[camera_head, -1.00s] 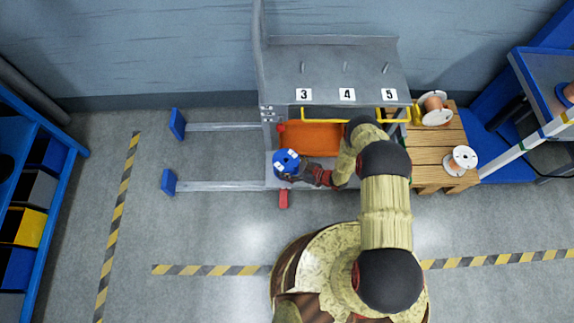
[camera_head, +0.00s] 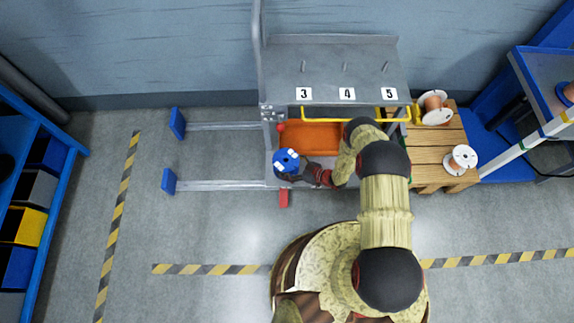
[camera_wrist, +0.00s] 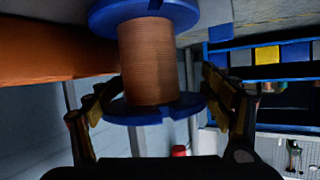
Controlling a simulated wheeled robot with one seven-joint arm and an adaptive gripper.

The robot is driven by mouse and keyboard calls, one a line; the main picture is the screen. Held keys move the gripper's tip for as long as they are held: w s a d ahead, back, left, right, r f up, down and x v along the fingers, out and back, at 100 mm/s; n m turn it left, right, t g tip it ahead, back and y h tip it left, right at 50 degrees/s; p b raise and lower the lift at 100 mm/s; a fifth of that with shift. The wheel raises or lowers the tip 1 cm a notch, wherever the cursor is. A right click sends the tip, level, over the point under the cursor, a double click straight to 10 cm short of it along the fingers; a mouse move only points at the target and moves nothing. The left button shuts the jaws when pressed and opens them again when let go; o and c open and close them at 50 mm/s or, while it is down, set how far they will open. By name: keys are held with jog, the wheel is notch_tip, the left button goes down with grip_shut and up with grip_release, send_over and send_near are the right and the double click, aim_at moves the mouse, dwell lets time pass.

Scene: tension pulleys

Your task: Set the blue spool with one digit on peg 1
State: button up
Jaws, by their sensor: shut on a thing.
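The blue spool (camera_head: 287,161) is in my gripper, just left of the orange part under the grey shelf. Its blue face shows pale patches, but I cannot read a digit. In the wrist view the spool has copper-coloured winding (camera_wrist: 152,62) between two blue flanges. My gripper (camera_head: 303,172) reaches in from the right and is shut on the spool. In the wrist view its fingers (camera_wrist: 155,105) stand on both sides of the nearer flange. I cannot make out peg 1 or its label; the spool, my arm and the shelf cover much of the lower level.
The grey shelf (camera_head: 330,78) carries pegs labelled 3, 4 and 5. An orange part (camera_head: 312,138) and a yellow bar (camera_head: 350,118) lie below it. Two copper spools with white flanges rest on a wooden pallet (camera_head: 437,150) at right.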

jog(key=o, duration=2.1)
jog(key=shift+s+d, duration=0.1)
jog(key=v, duration=1.1)
jog(key=shift+s+d+r, duration=0.1)
jog(key=shift+d+r, duration=0.05)
jog(key=shift+d, duration=0.2)
